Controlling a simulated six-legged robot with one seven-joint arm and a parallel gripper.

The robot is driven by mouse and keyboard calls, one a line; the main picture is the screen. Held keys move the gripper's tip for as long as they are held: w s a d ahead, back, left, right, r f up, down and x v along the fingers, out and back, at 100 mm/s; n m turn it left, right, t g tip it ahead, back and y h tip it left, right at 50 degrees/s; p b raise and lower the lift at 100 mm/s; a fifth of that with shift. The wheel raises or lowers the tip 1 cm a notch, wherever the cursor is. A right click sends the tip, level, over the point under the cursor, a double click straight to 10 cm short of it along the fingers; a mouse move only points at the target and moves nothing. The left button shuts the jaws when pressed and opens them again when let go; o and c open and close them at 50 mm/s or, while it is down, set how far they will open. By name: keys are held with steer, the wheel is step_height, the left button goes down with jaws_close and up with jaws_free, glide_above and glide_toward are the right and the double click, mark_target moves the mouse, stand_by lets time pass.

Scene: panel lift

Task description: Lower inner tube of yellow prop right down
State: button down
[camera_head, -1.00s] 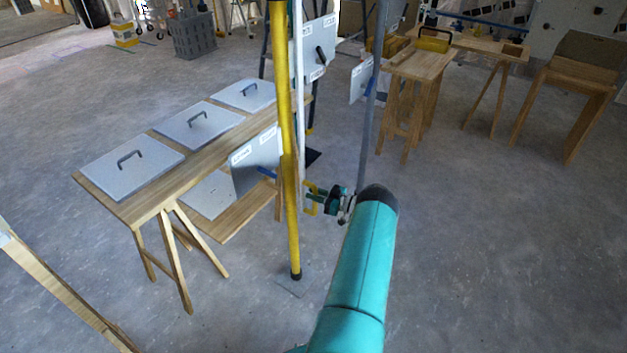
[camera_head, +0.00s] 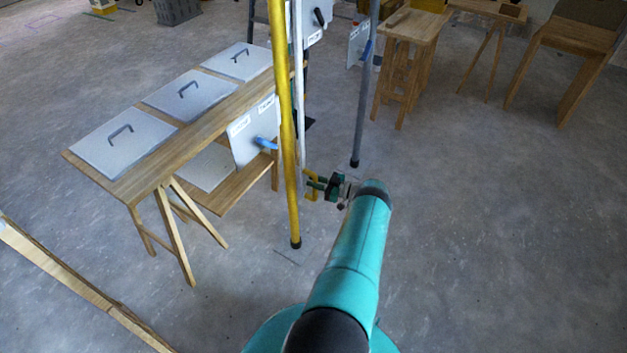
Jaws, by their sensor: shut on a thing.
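The yellow prop (camera_head: 283,110) stands nearly upright in the middle of the head view, its top cut off by the frame. Its black foot (camera_head: 295,243) is at or just above the floor; I cannot tell if it touches. A thin dark floor mark (camera_head: 287,257) lies just below it in the picture. My gripper (camera_head: 313,186) is beside the prop's lower part, on its right. It is shut on a small yellow bracket-shaped handle (camera_head: 309,191) by the prop. The join between handle and tube is too small to make out.
A wooden bench (camera_head: 190,145) with several grey handled panels stands close left of the prop. A white pole (camera_head: 299,90) and a grey prop (camera_head: 364,90) stand behind. A wooden stool (camera_head: 410,30) is back right. The floor at right is clear.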

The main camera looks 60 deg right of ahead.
steer(key=shift+f, duration=0.25)
steer(key=c, duration=1.3)
jaws_free()
steer(key=shift+f, duration=0.1)
steer(key=shift+c, duration=0.2)
steer(key=v, duration=1.4)
